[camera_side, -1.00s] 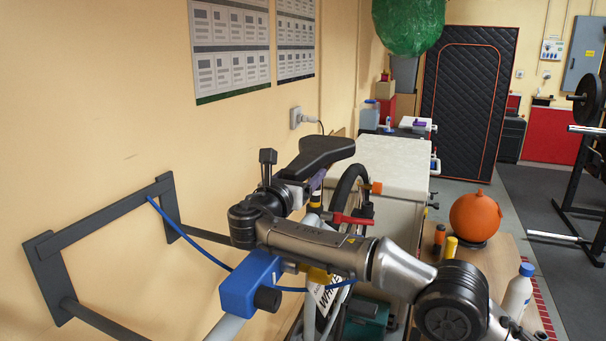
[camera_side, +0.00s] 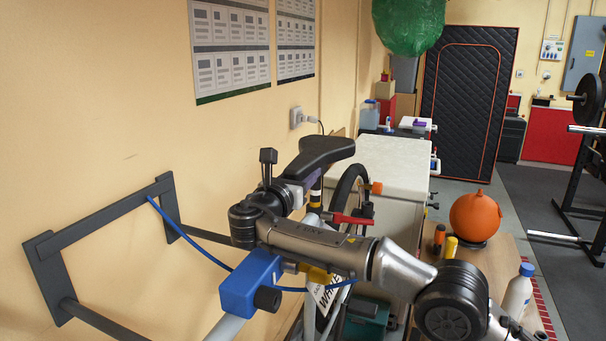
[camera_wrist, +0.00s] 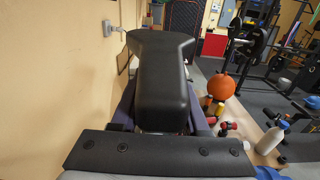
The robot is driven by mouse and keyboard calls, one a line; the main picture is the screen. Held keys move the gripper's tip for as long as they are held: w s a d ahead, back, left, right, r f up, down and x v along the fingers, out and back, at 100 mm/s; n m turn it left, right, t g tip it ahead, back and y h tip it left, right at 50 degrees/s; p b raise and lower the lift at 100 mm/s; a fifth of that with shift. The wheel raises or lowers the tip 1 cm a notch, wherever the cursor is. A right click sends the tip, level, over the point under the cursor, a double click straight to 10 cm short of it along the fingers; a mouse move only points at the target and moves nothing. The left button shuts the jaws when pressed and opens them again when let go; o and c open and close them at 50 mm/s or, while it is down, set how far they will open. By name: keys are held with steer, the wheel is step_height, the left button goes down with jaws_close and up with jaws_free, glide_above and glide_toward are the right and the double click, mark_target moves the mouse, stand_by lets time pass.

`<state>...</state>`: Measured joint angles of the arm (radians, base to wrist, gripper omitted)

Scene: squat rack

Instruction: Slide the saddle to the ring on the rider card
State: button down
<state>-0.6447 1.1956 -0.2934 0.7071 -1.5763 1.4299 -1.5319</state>
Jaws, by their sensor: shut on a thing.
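The black saddle (camera_side: 325,152) sits level atop a bike's seat post (camera_side: 316,197), nose pointing right in the side view. Coloured bands, including a yellow one, show on the post just below it. My gripper (camera_side: 303,190) is shut on the saddle, low at its rear. In the wrist view the saddle (camera_wrist: 163,75) fills the middle, with dark purple fingers on both sides. A white card (camera_side: 331,297) hangs below my arm; large letters starting "WH" show and the rest is hidden. Most of the bike frame is behind my arm.
A blue clamp (camera_side: 250,284) grips a grey tube below my arm. A dark wall rack (camera_side: 100,215) stands at left. A bike wheel (camera_side: 347,190) and white-topped cabinet (camera_side: 385,160) are behind. An orange ball (camera_side: 475,217) and bottle (camera_side: 517,292) stand on the wooden bench.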

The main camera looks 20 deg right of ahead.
stand_by(0.9)
steer(key=shift+s+a+f, duration=0.1)
steer(key=shift+f, duration=1.4)
steer(key=shift+c, duration=2)
jaws_free()
steer(key=shift+r, duration=0.5)
step_height(320, 180, up, 2)
steer(key=shift+r, duration=0.1)
steer(key=s+d+r, duration=0.2)
steer(key=s+r, duration=0.3)
steer(key=s, duration=0.1)
steer(key=s+d+r, duration=0.2)
steer(key=s+r, duration=0.2)
steer(key=s, duration=0.3)
steer(key=shift+s+d+r, duration=0.15)
steer(key=shift+d+r, duration=0.1)
steer(key=shift+r, duration=0.15)
